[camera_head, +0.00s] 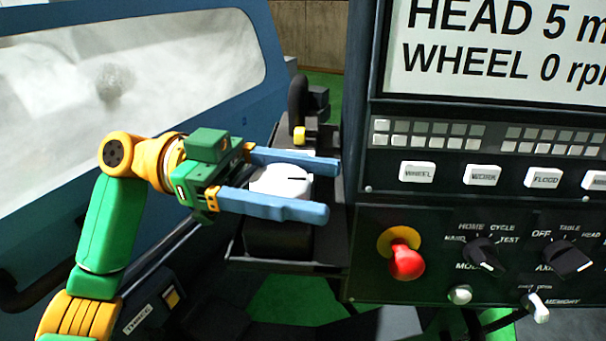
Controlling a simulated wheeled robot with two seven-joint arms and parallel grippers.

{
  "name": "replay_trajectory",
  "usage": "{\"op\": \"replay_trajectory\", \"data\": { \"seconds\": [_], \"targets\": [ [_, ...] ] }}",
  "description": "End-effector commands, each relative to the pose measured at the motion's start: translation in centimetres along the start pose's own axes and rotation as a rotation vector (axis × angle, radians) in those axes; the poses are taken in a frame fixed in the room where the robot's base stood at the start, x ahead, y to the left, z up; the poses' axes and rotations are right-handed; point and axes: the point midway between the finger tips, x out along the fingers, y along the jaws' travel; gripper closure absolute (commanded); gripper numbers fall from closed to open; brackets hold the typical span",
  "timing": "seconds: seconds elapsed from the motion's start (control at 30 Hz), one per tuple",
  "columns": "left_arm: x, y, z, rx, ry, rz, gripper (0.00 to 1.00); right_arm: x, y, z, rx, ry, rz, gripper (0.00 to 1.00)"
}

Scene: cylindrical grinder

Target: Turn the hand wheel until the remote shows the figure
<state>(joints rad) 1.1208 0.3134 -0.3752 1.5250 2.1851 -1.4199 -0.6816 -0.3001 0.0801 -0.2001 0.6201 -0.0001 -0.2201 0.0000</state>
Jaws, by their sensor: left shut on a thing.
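The hand wheel (283,180) is a white round knob with a dark mark line pointing right, on top of a dark box (278,240) left of the control panel. My left gripper (322,188) has its two blue fingers on either side of the wheel and is shut on it. The fingers hide parts of the wheel's rim. A white display (500,50) at the top right reads "HEAD 5 m" and "WHEEL 0 rp", cut off by the picture's edge. I cannot tell which part is the remote. My right gripper is not in view.
The control panel (385,325) stands close to the fingertips on the right, with a red stop button (405,262), a mode knob (483,253) and an axis knob (567,259). A black part with a yellow piece (299,135) stands behind the wheel. A windowed machine door (110,70) fills the left.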

Motion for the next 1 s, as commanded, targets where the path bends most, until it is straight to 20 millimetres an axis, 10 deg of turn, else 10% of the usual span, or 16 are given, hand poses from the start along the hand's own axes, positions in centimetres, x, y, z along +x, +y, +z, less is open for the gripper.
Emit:
{"op": "replay_trajectory", "data": {
  "seconds": [0.47, 0.5, 0.6, 1.0],
  "targets": [
    [0.1, 0.1, 0.4, -0.004, -0.011, 0.018, 0.82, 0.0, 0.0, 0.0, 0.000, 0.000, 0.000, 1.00],
    [0.1, 0.1, 0.4, -0.004, -0.011, 0.018, 0.24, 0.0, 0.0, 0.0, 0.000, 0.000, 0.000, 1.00],
    [0.1, 0.1, 0.4, -0.004, -0.009, 0.017, 0.00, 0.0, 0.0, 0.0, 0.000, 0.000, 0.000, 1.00],
    [-3.2, -0.1, 0.6, -0.002, -0.006, 0.011, 0.00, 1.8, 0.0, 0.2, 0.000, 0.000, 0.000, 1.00]
  ]
}}
